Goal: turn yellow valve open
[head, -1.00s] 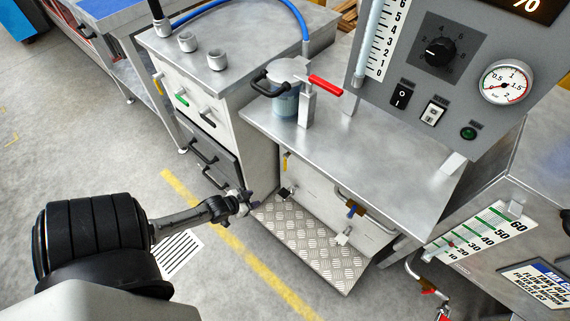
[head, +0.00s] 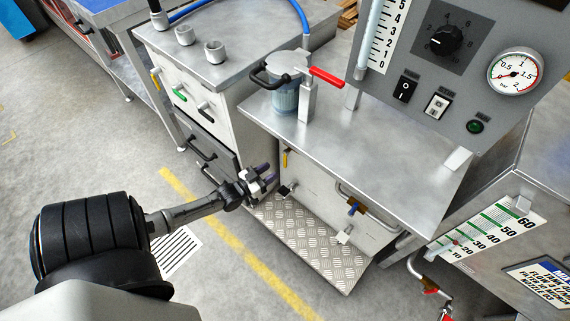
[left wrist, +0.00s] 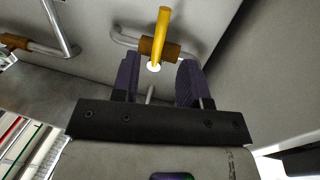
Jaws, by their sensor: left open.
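The yellow valve (head: 286,158) is on the front panel of the steel cabinet, below the left part of its worktop. In the left wrist view its yellow lever (left wrist: 164,32) stands out from a brass-coloured body (left wrist: 159,49) on a bent steel pipe. My left gripper (head: 269,176) is below and left of the valve in the head view. In the left wrist view its dark purple fingers (left wrist: 158,78) are apart and empty. The lever's lower end shows between and beyond the fingertips, with no visible grip on it. My right gripper is out of view.
A blue-handled valve (head: 352,209) is on the same panel, to the right. A tread-plate step (head: 310,245) juts out below. The worktop edge (head: 345,200) overhangs the valves. A drawer cabinet (head: 215,140) stands to the left. Open floor lies in front.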

